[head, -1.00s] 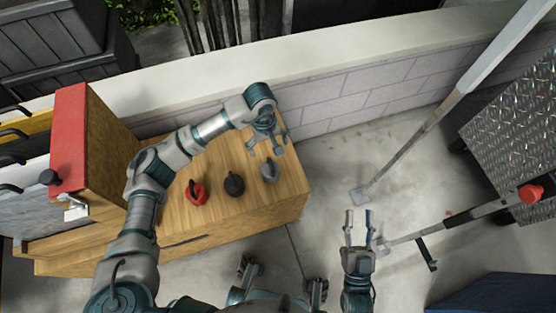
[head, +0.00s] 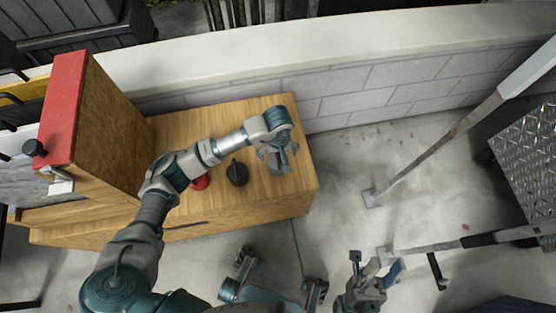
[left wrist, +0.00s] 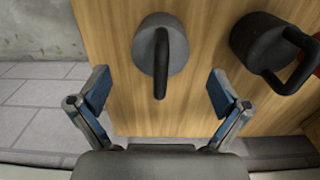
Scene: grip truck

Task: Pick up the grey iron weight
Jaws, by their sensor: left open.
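The grey iron weight (left wrist: 150,47) stands on the wooden top in the left wrist view, its dark handle pointing towards my gripper. In the head view the grey weight (head: 278,168) is partly covered by my left gripper (head: 276,152). My left gripper, also in the left wrist view (left wrist: 157,92), is open, with one finger on each side of the handle's line and no visible contact. My right gripper (head: 376,268) is low at the right of the head view, over the floor, and the gap between its fingers is unclear.
A black weight (head: 237,173) stands just left of the grey one, and a red weight (head: 200,181) is partly behind my left arm. The wooden box top (head: 295,195) borders a block wall (head: 340,97). A red-topped cabinet (head: 67,105) rises at the left.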

